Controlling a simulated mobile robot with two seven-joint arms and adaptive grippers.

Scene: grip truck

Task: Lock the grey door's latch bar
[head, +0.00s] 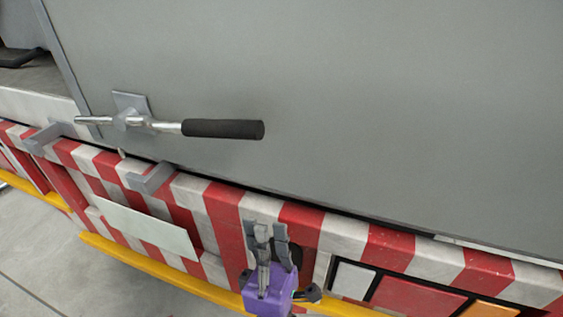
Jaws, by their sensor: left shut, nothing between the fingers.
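The grey door (370,110) fills most of the head view. Its latch bar (222,129) is a silver rod with a black grip, mounted on a small grey plate (131,102) at the door's lower left. The bar lies nearly level, with its grip pointing right. It sits above two grey brackets, one at the right (152,180) and one at the left (46,139), on the striped bumper. My left gripper (267,236), with a purple body, is shut and empty. It is below and right of the grip, in front of the bumper, apart from the bar.
The red-and-white bumper (345,236) runs along under the door, with a yellow rail (150,265) below it. A pale blank plate (148,226) and lamps (403,296) are on the bumper. The space in front of the door is clear.

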